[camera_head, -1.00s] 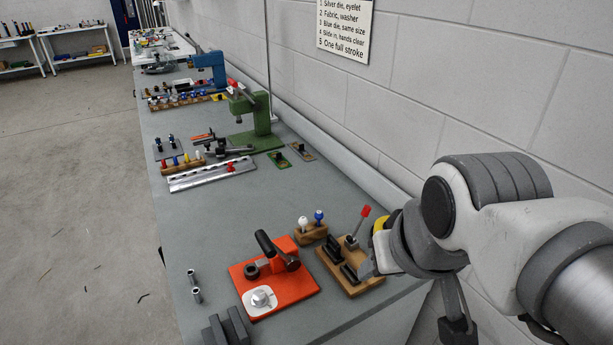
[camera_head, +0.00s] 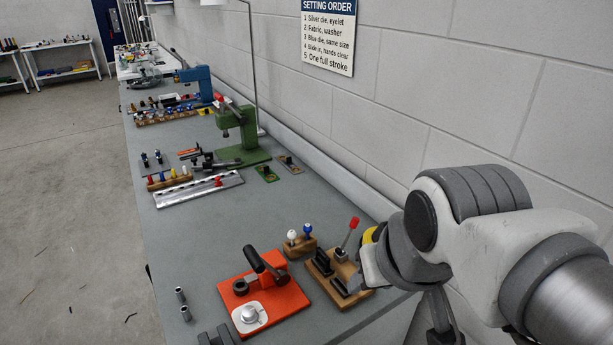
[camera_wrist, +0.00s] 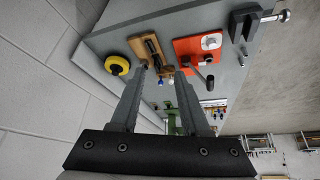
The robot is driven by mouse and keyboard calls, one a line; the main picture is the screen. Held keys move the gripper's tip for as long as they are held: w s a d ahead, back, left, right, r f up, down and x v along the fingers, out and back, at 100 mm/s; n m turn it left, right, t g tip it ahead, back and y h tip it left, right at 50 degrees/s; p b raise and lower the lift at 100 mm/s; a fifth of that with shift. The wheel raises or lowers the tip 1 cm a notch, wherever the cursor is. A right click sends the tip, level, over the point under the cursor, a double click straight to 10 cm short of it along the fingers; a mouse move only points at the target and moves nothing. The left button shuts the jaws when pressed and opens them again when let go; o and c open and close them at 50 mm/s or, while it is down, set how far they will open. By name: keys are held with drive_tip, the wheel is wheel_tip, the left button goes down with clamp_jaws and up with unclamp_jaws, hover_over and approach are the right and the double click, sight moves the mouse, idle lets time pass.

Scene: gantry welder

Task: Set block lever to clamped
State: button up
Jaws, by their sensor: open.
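A lever with a red tip (camera_head: 350,235) stands tilted on a wooden base (camera_head: 316,262) with black blocks, at the front right of the bench. The wooden base also shows in the wrist view (camera_wrist: 148,27), just beyond my fingertips. Next to it lies an orange plate (camera_head: 283,300) with a black-handled lever (camera_head: 262,261), also seen in the wrist view (camera_wrist: 185,47). I cannot tell for sure which lever is the block lever. My gripper (camera_wrist: 160,72) is open and empty, its fingers apart and pointing toward the wooden base. In the head view my arm mostly hides it.
A yellow round thing (camera_wrist: 117,65) is near the wooden base. A small wooden stand (camera_head: 300,246) with white and blue knobs is behind the orange plate. A green press (camera_head: 245,135) stands farther along the bench. The wall is close on the right.

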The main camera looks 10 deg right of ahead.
drive_tip(key=shift+w+r, duration=0.3)
drive_tip(key=c, duration=0.5)
drive_tip(key=w+r+m+p, duration=0.1)
drive_tip(key=w, duration=0.2)
drive_tip(key=w+d+r+m+g+p, duration=0.1)
drive_tip(key=w+r, duration=0.1)
drive_tip(key=w, duration=0.1)
drive_tip(key=w+d+r+m, duration=0.1)
drive_tip(key=w, duration=0.2)
drive_tip(key=shift+w+r+p, duration=0.3)
drive_tip(key=shift+w+p, duration=0.1)
clamp_jaws()
drive_tip(key=w+d+m+g+p, duration=0.2)
drive_tip(key=w+d+m, duration=0.15)
drive_tip(key=w, duration=0.75)
drive_tip(key=w+d+f+m+g+p, duration=0.1)
drive_tip(key=w+d+f+m+p, duration=0.1)
drive_tip(key=w+d+f, duration=0.2)
drive_tip(key=w+d+f+m+g+y+p, duration=0.1)
drive_tip(key=w+d+f, duration=0.4)
drive_tip(key=w+f, duration=0.5)
drive_tip(key=shift+w+d+f+m+p, duration=0.2)
drive_tip(key=shift+w+m+p, duration=0.1)
drive_tip(key=shift+m+p, duration=0.6)
